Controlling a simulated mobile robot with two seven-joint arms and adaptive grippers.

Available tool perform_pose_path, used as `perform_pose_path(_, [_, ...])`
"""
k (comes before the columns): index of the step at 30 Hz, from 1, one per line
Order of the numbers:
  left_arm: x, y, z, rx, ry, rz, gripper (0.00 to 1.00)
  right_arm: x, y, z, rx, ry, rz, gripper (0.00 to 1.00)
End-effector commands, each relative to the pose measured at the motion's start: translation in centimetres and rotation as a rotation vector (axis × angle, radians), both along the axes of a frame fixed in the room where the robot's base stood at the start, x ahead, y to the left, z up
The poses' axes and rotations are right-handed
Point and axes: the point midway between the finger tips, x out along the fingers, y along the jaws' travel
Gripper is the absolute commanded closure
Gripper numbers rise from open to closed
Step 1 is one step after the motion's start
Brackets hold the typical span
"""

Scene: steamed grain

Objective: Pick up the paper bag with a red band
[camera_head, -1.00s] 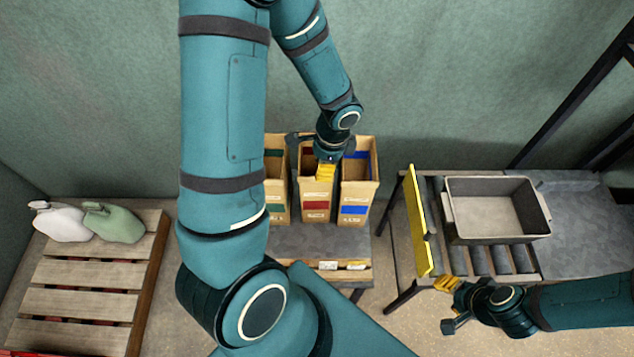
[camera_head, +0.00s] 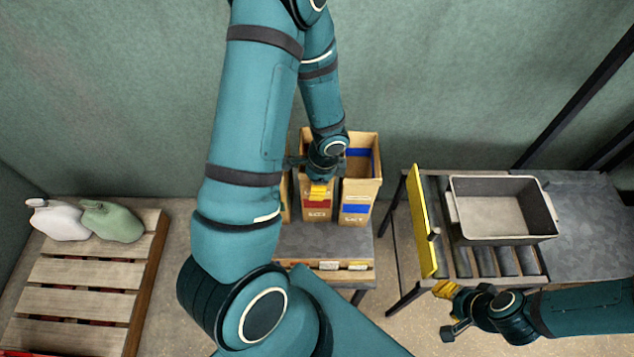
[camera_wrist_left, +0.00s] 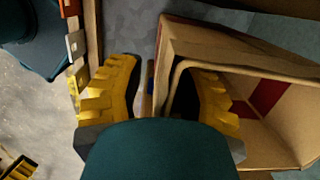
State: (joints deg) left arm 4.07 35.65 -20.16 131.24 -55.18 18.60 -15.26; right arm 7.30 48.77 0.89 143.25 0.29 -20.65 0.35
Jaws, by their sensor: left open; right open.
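The paper bag with the red band (camera_head: 317,208) stands upright on a low grey-topped stand, in the middle of the bag row. My left gripper (camera_head: 319,190) is at its upper front and hides part of its top. In the left wrist view, the open yellow fingers (camera_wrist_left: 160,78) stand on either side of a wall of the open bag (camera_wrist_left: 218,47). One finger is outside and the other is in the opening; contact cannot be told. My right gripper (camera_head: 447,306) is open and empty, low at the right, in front of the roller table.
A blue-banded bag (camera_head: 355,208) stands close on the right; another bag at the left is mostly hidden by my arm. A grey bin (camera_head: 503,238) sits on the roller table beside a yellow panel (camera_head: 421,225). A pallet (camera_head: 85,270) carries white and green jugs.

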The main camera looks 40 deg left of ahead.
Motion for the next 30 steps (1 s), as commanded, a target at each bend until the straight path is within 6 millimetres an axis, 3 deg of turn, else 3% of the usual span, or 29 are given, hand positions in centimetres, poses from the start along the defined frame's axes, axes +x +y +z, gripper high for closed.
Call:
perform_pose_path(2, [0.0,0.0,0.0,0.000,0.000,0.000,0.61,0.0,0.0,0.0,0.000,0.000,0.000,0.53])
perform_pose_path(5, [0.0,0.0,0.0,0.000,0.000,0.000,0.96,0.0,0.0,0.0,0.000,0.000,0.000,0.53])
perform_pose_path(6, [0.0,0.0,0.0,0.000,0.000,0.000,1.00,0.0,0.0,0.0,0.000,0.000,0.000,0.53])
perform_pose_path(21, [0.0,0.0,0.3,-0.001,-0.001,0.001,1.00,0.0,0.0,0.1,0.000,-0.001,-0.001,0.53])
perform_pose_path(25, [0.1,0.0,1.9,0.001,-0.004,0.001,1.00,0.2,0.0,0.7,-0.001,-0.004,-0.004,0.53])
perform_pose_path(30, [0.1,0.0,5.3,0.001,-0.005,0.002,1.00,0.5,-0.1,1.8,-0.003,-0.011,-0.010,0.53])
